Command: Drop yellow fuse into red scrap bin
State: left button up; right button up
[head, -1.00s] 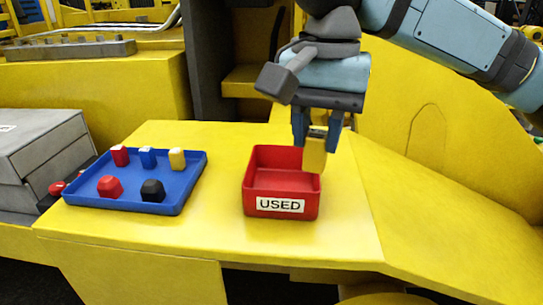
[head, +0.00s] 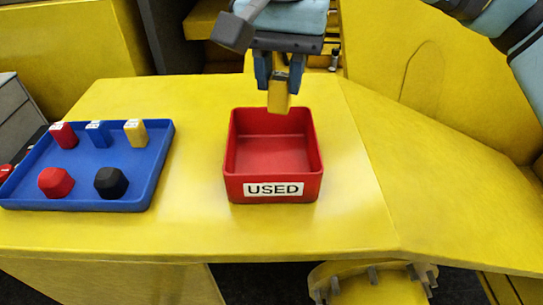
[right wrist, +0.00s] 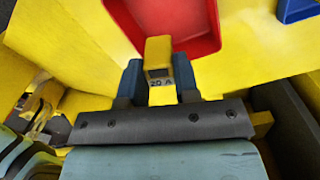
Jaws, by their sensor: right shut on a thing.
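My right gripper (head: 279,78) is shut on a yellow fuse (head: 279,97), which hangs below the fingertips. In the head view the fuse overlaps the back rim of the red bin (head: 265,160), labelled "USED". The bin stands on the yellow surface and its visible inside is empty. In the right wrist view the fuse (right wrist: 158,50) sits between the blue fingers with a "20 A" marking, and its tip overlaps the bin's (right wrist: 190,22) near wall. Its exact height above the bin is hard to tell. My left gripper is not in view.
A blue tray (head: 120,160) to the left holds another yellow fuse (head: 136,133), a red one (head: 63,135), a blue one (head: 97,134), a red knob (head: 55,182) and a black knob (head: 110,182). The yellow surface (head: 190,180) between tray and bin is clear.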

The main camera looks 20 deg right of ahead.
jog(key=shift+f, duration=1.15)
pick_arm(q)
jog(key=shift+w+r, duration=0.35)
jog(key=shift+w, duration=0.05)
pick_arm(e)
jog(key=o, duration=1)
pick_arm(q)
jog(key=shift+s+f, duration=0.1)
